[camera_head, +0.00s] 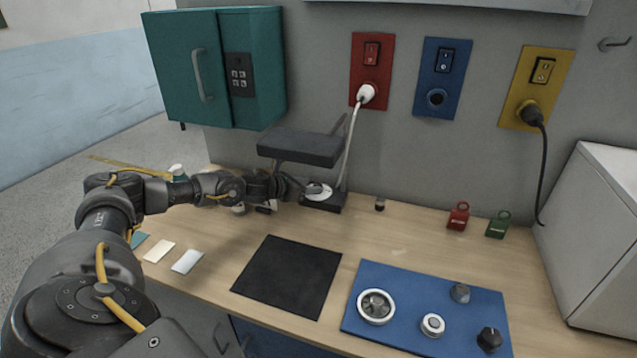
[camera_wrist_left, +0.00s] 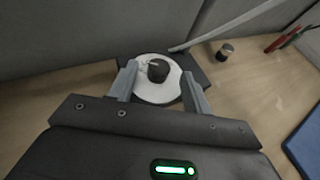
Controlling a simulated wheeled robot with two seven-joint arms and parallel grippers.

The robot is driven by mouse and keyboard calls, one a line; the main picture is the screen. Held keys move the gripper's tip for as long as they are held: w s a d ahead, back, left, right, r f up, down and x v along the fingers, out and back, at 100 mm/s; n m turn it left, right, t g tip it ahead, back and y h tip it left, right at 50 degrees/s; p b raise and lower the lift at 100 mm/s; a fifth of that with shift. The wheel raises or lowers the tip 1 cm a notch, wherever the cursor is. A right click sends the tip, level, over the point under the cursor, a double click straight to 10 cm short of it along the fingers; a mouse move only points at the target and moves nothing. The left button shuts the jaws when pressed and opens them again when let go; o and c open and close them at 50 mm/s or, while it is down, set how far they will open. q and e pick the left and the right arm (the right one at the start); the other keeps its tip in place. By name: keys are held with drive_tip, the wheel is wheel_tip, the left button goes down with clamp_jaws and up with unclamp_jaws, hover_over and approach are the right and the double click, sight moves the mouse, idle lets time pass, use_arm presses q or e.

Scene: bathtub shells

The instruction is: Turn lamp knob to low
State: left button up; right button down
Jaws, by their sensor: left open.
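The lamp has a flat dark head (camera_head: 300,147) and a dark base (camera_head: 330,207) at the back of the table against the wall. On the base is a white round dial, and the black lamp knob (camera_wrist_left: 158,70) stands at its middle in the left wrist view. My left gripper (camera_head: 301,189) reaches the base from the left. In the left wrist view its two fingers are apart, one on each side of the knob, over the dial; I cannot tell whether they touch it. The knob's setting marks are too small to read. My right gripper is out of view.
A white cable runs from the lamp to a plug in the red wall socket (camera_head: 371,72). A small dark knob-like piece (camera_head: 380,204) stands right of the base. A black mat (camera_head: 288,277) and a blue panel with knobs (camera_head: 400,277) lie in front. A teal cabinet (camera_head: 184,70) hangs above left.

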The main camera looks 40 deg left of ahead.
sight(318, 185)
use_arm(q)
drive_tip(key=shift+p+x, duration=0.35)
drive_tip(key=shift+x, duration=2)
